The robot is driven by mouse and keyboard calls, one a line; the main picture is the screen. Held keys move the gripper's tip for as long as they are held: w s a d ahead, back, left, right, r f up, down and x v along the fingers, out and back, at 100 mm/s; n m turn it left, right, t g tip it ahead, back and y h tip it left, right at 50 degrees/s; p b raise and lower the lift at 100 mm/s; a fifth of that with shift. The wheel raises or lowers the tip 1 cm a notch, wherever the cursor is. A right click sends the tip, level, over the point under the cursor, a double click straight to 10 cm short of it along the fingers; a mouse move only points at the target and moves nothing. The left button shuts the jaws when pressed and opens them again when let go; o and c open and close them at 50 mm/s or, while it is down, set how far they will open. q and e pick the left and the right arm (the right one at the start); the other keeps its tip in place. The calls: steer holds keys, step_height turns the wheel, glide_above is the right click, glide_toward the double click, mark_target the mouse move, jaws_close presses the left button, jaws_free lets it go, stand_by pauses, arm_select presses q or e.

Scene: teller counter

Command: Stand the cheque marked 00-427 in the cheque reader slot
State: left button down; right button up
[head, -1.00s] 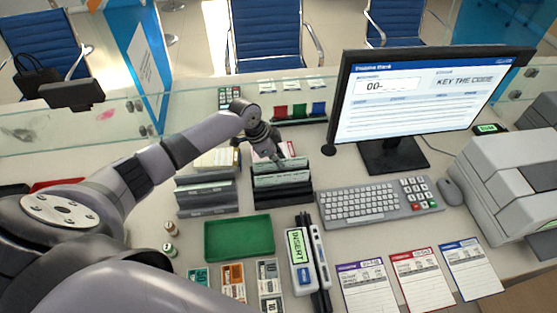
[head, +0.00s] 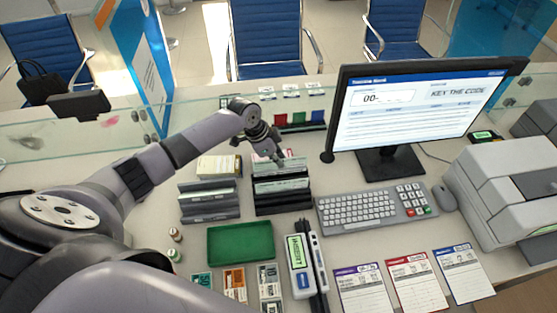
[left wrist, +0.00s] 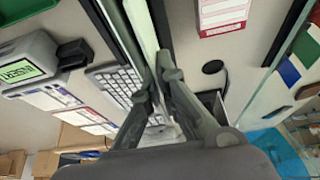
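The cheque reader (head: 298,268), a pale device with a green INSERT display, stands at the front centre with a narrow dark slot along its right side. It also shows in the left wrist view (left wrist: 30,68). A dark rack (head: 284,205) behind it holds upright cheques. My left gripper (head: 281,160) is over this rack's back part. In the left wrist view its fingers (left wrist: 157,72) come close together at a pale upright strip (left wrist: 142,28), perhaps a cheque's edge; whether they grip it is unclear. No number 00-427 is legible. My right gripper is not in view.
A second rack (head: 209,205) stands left of the first. A green tray (head: 240,244) lies before them. A keyboard (head: 358,207), monitor (head: 425,105) and printer-like machine (head: 510,190) fill the right. Several slips lie at the front. A glass screen (head: 60,125) runs behind.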

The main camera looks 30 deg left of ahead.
arm_select(q)
steer(key=shift+r+p, duration=1.85)
steer(key=shift+r, duration=0.4)
steer(key=shift+r+p, duration=0.3)
steer(key=shift+r, duration=1.05)
